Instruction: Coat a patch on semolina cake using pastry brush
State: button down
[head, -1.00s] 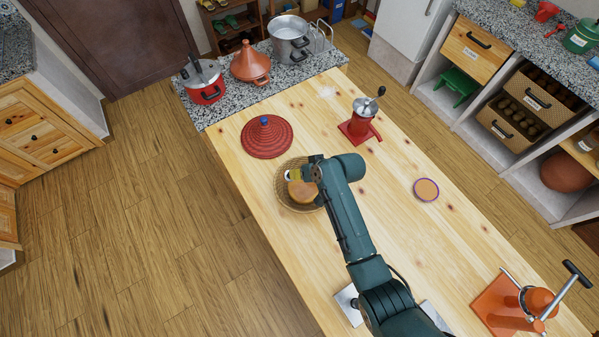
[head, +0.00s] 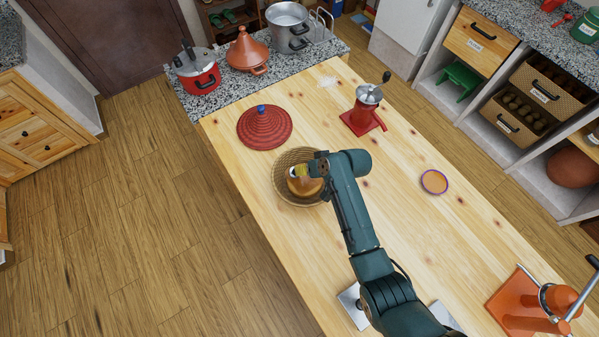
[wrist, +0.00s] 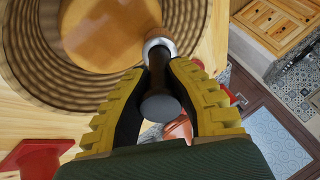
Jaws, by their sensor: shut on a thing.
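The semolina cake (wrist: 112,28) is a round golden-brown disc inside a woven basket (wrist: 35,85). In the head view the cake (head: 304,187) and the basket (head: 280,189) are partly covered by my arm. My gripper (head: 297,172) is over the basket. In the wrist view its yellow fingers (wrist: 155,95) are shut on the dark handle of the pastry brush (wrist: 159,104). The brush's metal collar shows near the cake's edge.
A red conical lid (head: 264,128) lies behind the basket. A red grinder (head: 366,112) stands at the back right, and a small purple-rimmed dish (head: 434,181) lies to the right. An orange press (head: 530,303) is at front right. The wooden tabletop (head: 400,230) between them is clear.

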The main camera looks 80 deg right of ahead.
jog(key=s+d+b, duration=0.1)
jog(key=s+d, duration=0.1)
jog(key=s+d+b, duration=0.2)
jog(key=shift+s+d+r, duration=0.1)
jog(key=shift+d+r, duration=0.05)
jog(key=shift+d, duration=0.1)
jog(key=shift+w+a+p, duration=1)
jog(key=shift+w+a, duration=0.35)
jog(key=shift+a, duration=0.2)
jog(key=shift+w+a+p, duration=0.95)
jog(key=shift+w+a, duration=0.4)
jog(key=shift+a, duration=0.2)
jog(key=shift+w+a+r+p, duration=0.15)
jog(key=shift+r+p, duration=0.05)
jog(key=shift+p, duration=0.1)
notch_tip(320, 180, up, 8)
jog(key=p, duration=0.6)
jog(key=shift+f, duration=0.25)
